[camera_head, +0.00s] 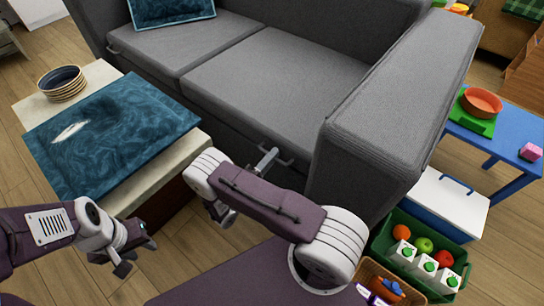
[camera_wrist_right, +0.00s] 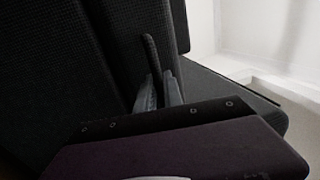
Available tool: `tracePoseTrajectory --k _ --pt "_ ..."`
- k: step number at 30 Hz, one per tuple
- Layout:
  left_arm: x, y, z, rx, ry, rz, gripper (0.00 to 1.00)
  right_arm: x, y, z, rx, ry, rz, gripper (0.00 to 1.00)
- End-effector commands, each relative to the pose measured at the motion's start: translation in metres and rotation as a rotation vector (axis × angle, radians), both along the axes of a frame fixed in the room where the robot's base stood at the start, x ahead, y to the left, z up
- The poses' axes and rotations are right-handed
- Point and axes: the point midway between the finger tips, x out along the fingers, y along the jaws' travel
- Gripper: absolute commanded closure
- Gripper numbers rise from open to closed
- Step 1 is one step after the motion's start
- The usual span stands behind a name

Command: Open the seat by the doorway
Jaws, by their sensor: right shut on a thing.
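The grey sofa has two seat cushions, a left one (camera_head: 185,42) and a right one (camera_head: 278,84). Both look down flat. A small metal handle (camera_head: 284,161) sits at the front edge of the right seat, and another handle (camera_head: 113,50) is on the left seat. My right gripper (camera_head: 268,160) is shut on the right seat's handle. In the right wrist view, the fingers (camera_wrist_right: 160,92) close around the dark handle (camera_wrist_right: 150,52). My left gripper (camera_head: 136,257) is open and empty, low in front of the coffee table. No doorway is clearly visible.
A pale coffee table (camera_head: 30,108) holds a blue cushion (camera_head: 130,140) and stacked bowls (camera_head: 62,82), left of my right arm. At right stand a white cooler (camera_head: 440,205), a green crate (camera_head: 440,236) of fruit and cartons, a basket (camera_head: 392,295) and a blue table (camera_head: 505,145).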

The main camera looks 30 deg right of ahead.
Motion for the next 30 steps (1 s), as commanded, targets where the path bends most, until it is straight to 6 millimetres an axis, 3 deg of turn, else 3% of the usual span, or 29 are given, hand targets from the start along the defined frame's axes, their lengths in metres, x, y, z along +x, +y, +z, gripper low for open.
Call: tracePoseTrajectory --k 22,26,30 --pt "0.0 0.0 0.001 0.0 0.0 0.0 0.64 0.0 0.0 0.0 0.001 0.002 0.0 1.0" --pt "0.0 0.0 0.013 0.0 0.0 0.0 0.64 -0.001 0.001 0.012 0.01 0.005 0.0 1.0" --pt "0.0 0.0 0.043 0.0 0.0 0.0 0.64 -0.001 0.002 0.04 0.037 0.015 0.0 1.0"
